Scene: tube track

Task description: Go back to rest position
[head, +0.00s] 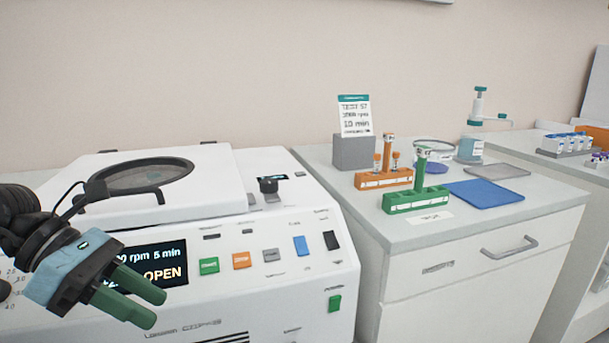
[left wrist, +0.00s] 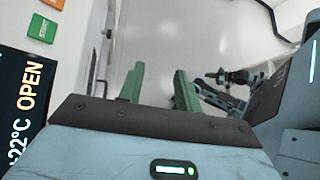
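My left gripper (head: 143,305) is in front of the white centrifuge's (head: 255,295) control panel and covers part of its display. Its two green fingers are apart with nothing between them. They also show apart in the left wrist view (left wrist: 158,87), over the pale floor. The centrifuge display (head: 163,272) reads "OPEN" and "5 min". Its lid, with a round dark window (head: 150,176), looks lowered, but I cannot tell whether it is fully shut. My right gripper cannot be made out; dark and blue parts of my own body show in the left wrist view.
The counter's front left is clear.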

